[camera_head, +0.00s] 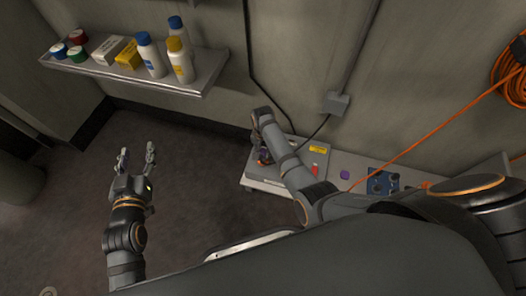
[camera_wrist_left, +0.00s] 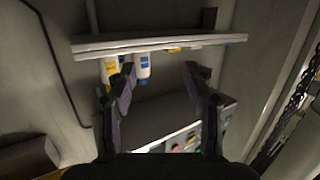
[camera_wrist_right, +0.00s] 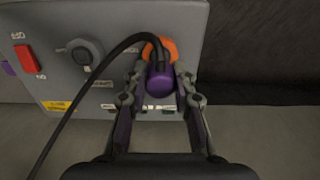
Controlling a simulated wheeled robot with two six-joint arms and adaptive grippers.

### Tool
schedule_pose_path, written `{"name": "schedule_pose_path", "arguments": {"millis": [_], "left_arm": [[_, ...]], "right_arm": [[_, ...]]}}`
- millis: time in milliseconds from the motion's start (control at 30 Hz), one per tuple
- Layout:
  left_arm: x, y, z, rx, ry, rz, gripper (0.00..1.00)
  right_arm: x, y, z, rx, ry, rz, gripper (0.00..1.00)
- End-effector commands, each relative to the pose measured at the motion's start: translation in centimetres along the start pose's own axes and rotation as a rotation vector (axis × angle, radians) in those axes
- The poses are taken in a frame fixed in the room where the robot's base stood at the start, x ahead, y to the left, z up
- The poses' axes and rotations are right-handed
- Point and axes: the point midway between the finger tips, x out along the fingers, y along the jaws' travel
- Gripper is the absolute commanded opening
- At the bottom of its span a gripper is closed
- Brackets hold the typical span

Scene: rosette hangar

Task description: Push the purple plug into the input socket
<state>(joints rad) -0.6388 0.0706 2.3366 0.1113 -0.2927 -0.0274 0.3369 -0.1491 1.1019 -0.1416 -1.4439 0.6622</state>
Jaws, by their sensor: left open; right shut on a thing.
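The purple plug (camera_wrist_right: 160,82), on a black cable, is between the fingers of my right gripper (camera_wrist_right: 160,76) in the right wrist view. The gripper is shut on it. The plug lies in front of an orange ring (camera_wrist_right: 168,46) around a socket on the grey box (camera_wrist_right: 110,20). The plug covers the socket's middle, so I cannot tell how deep it sits. In the head view my right gripper (camera_head: 263,154) is at the left end of the box, partly hidden by my arm. My left gripper (camera_head: 137,157) is open and empty over the floor.
The box has a red switch (camera_wrist_right: 25,58), a grey round fitting (camera_wrist_right: 82,52) and a yellow label (camera_wrist_right: 56,105). A wall shelf (camera_head: 190,88) holds bottles, cartons and tins. An orange cable (camera_head: 430,132) crosses the right side. The floor around my left gripper is clear.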

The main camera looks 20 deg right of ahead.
Motion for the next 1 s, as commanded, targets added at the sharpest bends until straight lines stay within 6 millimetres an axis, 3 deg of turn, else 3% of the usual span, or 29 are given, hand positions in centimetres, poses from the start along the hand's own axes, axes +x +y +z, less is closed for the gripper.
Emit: {"name": "schedule_pose_path", "arguments": {"millis": [467, 1000], "left_arm": [[0.1, -0.1, -5.8, 0.019, 0.229, -0.003, 0.52], [-1.2, 0.1, -12.1, 0.04, 0.49, -0.002, 0.52]], "right_arm": [[0.6, 0.0, 0.0, 0.0, 0.0, 0.0, 0.0], [1.2, 0.0, 0.0, 0.0, 0.0, 0.0, 0.0]]}}
